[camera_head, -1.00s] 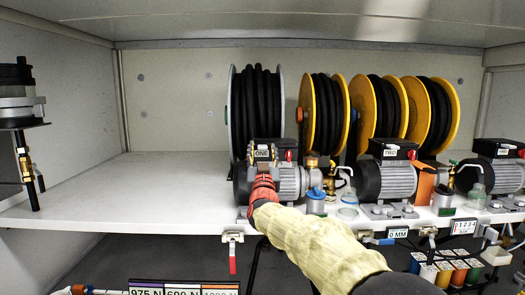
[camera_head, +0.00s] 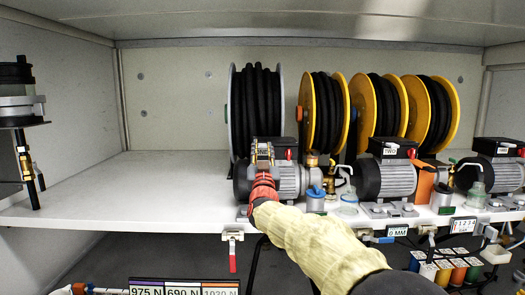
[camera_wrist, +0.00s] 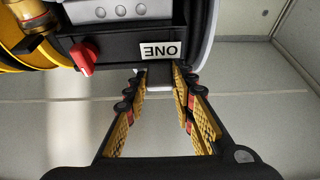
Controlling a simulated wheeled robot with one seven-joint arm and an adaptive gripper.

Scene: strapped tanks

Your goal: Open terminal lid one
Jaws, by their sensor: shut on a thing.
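The terminal box with its lid one (camera_head: 281,144) is dark, carries a white ONE label and sits on the leftmost grey motor (camera_head: 287,181). In the wrist view the dark lid (camera_wrist: 112,46) appears upside down, with the ONE label (camera_wrist: 160,50) near its edge. My gripper (camera_head: 263,149) reaches to the front of this box, partly covering the label. In the wrist view its fingertips (camera_wrist: 160,84) lie on both sides of the edge just below the label, shut on the lid. The lid looks closed; the exact contact is partly hidden.
A red switch (camera_wrist: 84,57) stands on the box beside the label. A black hose reel (camera_head: 257,110) is behind the motor, and yellow reels (camera_head: 325,112) are to its right. The shelf (camera_head: 125,190) to the left is clear. Motor two (camera_head: 390,175) stands to the right.

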